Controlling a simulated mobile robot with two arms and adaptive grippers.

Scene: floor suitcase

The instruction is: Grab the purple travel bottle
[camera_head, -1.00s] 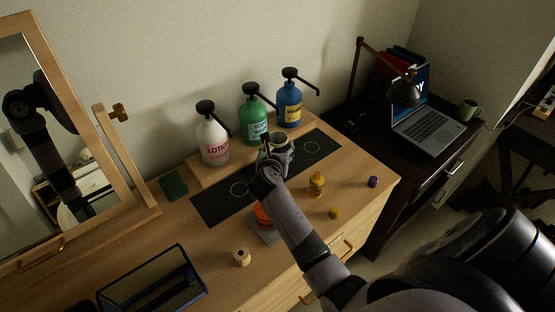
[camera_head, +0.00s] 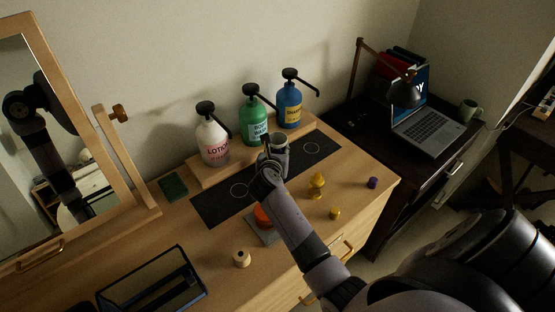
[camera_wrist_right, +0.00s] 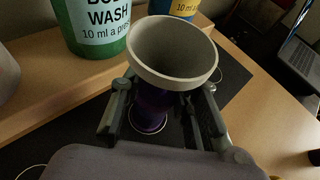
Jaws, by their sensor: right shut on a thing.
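The purple travel bottle (camera_wrist_right: 150,108) stands on the dark mat in the right wrist view, at a white ring. A grey funnel (camera_wrist_right: 174,52) sits on its top and hides its neck; the funnel also shows in the head view (camera_head: 278,140). My right gripper (camera_wrist_right: 160,115) has a finger on each side of the bottle below the funnel and is shut on it. In the head view my right gripper (camera_head: 273,160) mostly hides the bottle. My left gripper is not in view.
White (camera_head: 214,141), green (camera_head: 254,120) and blue (camera_head: 289,104) pump bottles stand behind the mat (camera_head: 212,207). A yellow bottle (camera_head: 317,187), yellow cap (camera_head: 335,213) and purple cap (camera_head: 373,183) are to the right. An orange item (camera_head: 263,215) is beside my arm.

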